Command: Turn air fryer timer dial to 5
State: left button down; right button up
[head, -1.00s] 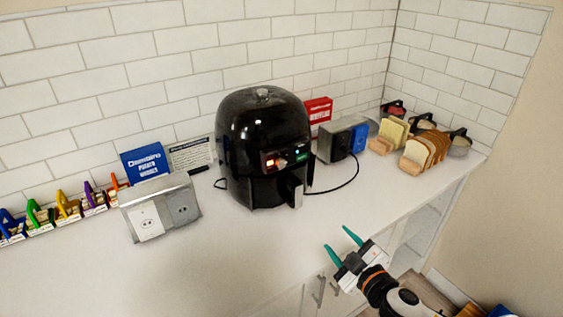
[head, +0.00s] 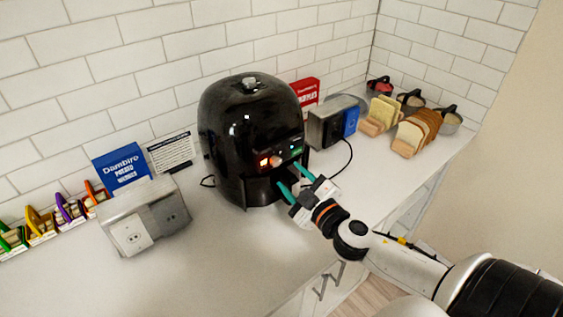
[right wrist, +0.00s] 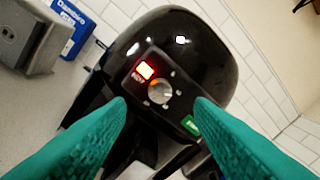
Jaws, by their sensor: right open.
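The black air fryer (head: 245,125) stands upright on the white counter. Its timer dial (head: 277,159) is a small round silver knob on the front panel, between a lit red-orange display and a green one. In the right wrist view the dial (right wrist: 160,91) shows between and beyond my fingertips, with small marks around it. My right gripper (head: 290,178) is open, its two green fingers pointing at the fryer's front, just below and in front of the dial. It appears apart from the dial. The fingers hide part of the fryer's handle. My left gripper is not in view.
A double outlet box (head: 145,215) stands left of the fryer, with a blue box (head: 122,168) behind it. Sliced bread (head: 417,130) stands further right. The front left counter is clear.

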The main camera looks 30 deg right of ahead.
aim_at(278, 163)
jog(key=w+p, duration=0.1)
jog(key=w, duration=0.3)
jog(key=shift+r, duration=0.1)
jog(key=shift+w, duration=0.65)
jog(key=shift+c, duration=0.6)
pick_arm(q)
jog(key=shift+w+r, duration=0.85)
pick_arm(e)
jog(key=c, duration=0.9)
